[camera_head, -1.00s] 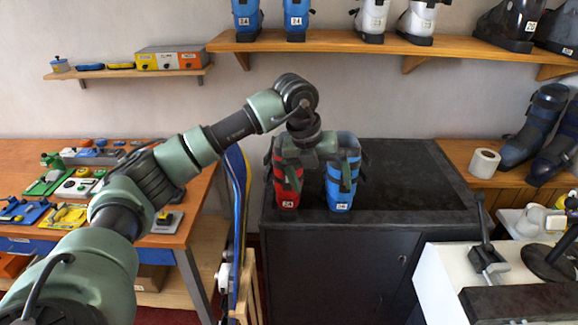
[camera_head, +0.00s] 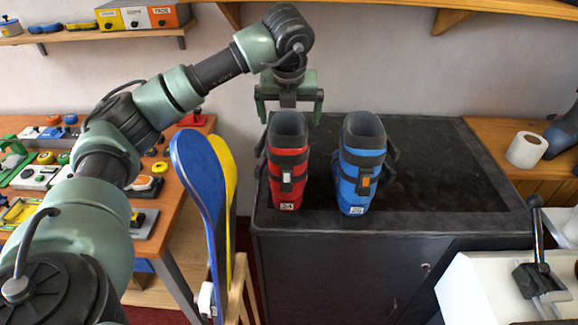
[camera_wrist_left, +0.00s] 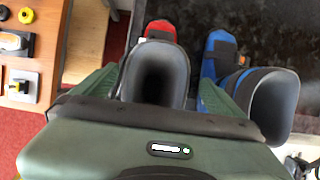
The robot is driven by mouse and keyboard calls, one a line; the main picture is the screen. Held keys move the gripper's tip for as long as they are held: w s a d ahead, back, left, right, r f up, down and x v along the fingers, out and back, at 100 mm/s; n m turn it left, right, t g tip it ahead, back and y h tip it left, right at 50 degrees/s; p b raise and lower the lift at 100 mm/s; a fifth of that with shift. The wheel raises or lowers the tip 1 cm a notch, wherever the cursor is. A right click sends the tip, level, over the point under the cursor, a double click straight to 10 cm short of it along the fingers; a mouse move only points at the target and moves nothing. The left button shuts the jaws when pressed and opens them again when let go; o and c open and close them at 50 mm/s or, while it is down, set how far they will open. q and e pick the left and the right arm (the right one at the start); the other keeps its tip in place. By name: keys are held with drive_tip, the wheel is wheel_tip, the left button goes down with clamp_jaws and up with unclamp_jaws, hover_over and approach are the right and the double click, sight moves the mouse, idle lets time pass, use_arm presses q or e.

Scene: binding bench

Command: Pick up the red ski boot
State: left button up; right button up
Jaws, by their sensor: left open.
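The red ski boot (camera_head: 287,182) stands upright on the dark cabinet top, with a black cuff, a buckle and a small white label. My left gripper (camera_head: 289,112) is open above and slightly behind its cuff in the head view. In the left wrist view the boot's grey open cuff (camera_wrist_left: 155,75) lies between the two green fingers (camera_wrist_left: 155,92), with part of the red toe (camera_wrist_left: 160,30) beyond. I cannot tell whether the fingers touch the boot. My right gripper is not in view.
A blue ski boot (camera_head: 357,172) stands close at the right of the red one. A blue and a yellow ski or board (camera_head: 200,175) stand at the left. The cabinet top (camera_head: 450,165) is clear at the right. A white paper roll (camera_head: 526,150) sits farther right.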

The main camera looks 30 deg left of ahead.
sight(289, 129)
use_arm(q)
drive_tip(key=p+x, duration=0.2)
drive_tip(key=shift+s+a+f, duration=0.1)
drive_tip(key=shift+a+f, duration=0.1)
drive_tip(key=shift+f, duration=0.25)
drive_tip(key=p+x, duration=0.1)
drive_tip(key=x, duration=0.2)
drive_tip(key=shift+a+f, duration=0.1)
drive_tip(key=shift+f, duration=0.15)
drive_tip(key=shift+c, duration=0.7)
drive_tip(key=c, duration=1.5)
drive_tip(key=shift+o, duration=0.2)
drive_tip(key=shift+w, duration=0.25)
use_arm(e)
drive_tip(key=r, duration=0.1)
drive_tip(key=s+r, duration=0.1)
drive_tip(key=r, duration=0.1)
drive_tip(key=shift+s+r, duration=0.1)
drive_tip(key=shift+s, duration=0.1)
